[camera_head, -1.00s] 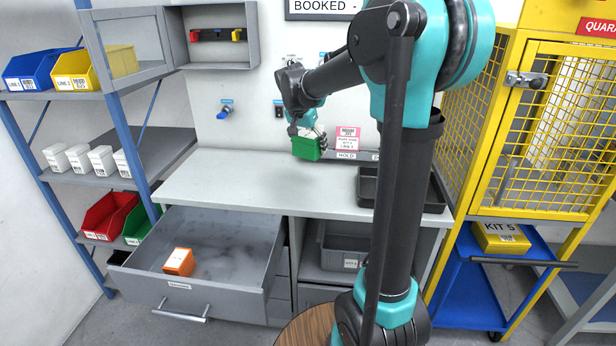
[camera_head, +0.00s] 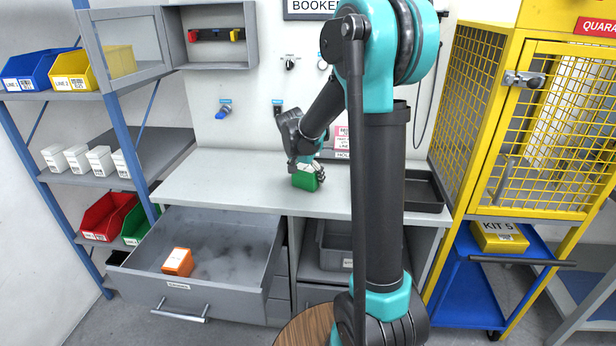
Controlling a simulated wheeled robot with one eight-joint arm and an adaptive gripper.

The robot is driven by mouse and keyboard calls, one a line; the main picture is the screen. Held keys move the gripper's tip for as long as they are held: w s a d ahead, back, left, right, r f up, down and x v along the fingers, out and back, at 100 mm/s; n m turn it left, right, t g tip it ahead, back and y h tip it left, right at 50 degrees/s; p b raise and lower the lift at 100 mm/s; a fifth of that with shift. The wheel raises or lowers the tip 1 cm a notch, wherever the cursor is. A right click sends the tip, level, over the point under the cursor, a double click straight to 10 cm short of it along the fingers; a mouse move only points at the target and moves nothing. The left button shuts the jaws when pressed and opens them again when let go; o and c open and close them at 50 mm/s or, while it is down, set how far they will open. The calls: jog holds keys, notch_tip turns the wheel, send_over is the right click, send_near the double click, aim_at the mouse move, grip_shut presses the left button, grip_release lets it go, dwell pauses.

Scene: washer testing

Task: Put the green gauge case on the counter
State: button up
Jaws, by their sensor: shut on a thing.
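The green gauge case (camera_head: 304,181) is a small green block over the middle of the grey counter (camera_head: 230,180). My gripper (camera_head: 308,170) is shut on the case from above. The case is at or just above the counter surface; I cannot tell whether it touches. The gripper fingers cover the top of the case.
An open drawer (camera_head: 225,235) below the counter holds an orange box (camera_head: 178,262). A dark tray (camera_head: 424,190) lies at the counter's right end, partly behind my arm. The counter's left part is clear. A yellow cage (camera_head: 545,130) stands at right.

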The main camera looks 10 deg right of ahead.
jog(key=o, duration=1.4)
jog(key=v, duration=1.1)
jog(key=s+d+f+n+y, duration=0.1)
jog(key=s+f+n, duration=0.1)
jog(key=s+f, duration=0.3)
jog(key=s+d+f+n+y, duration=0.1)
jog(key=s+f, duration=0.4)
jog(key=s, duration=0.7)
jog(key=s+d+f+n, duration=0.2)
jog(key=s+f+n, duration=0.3)
jog(key=s, duration=0.4)
jog(key=shift+d+f+t+y, duration=0.25)
jog(key=shift+f+t+y, duration=0.15)
jog(key=shift+f, duration=0.1)
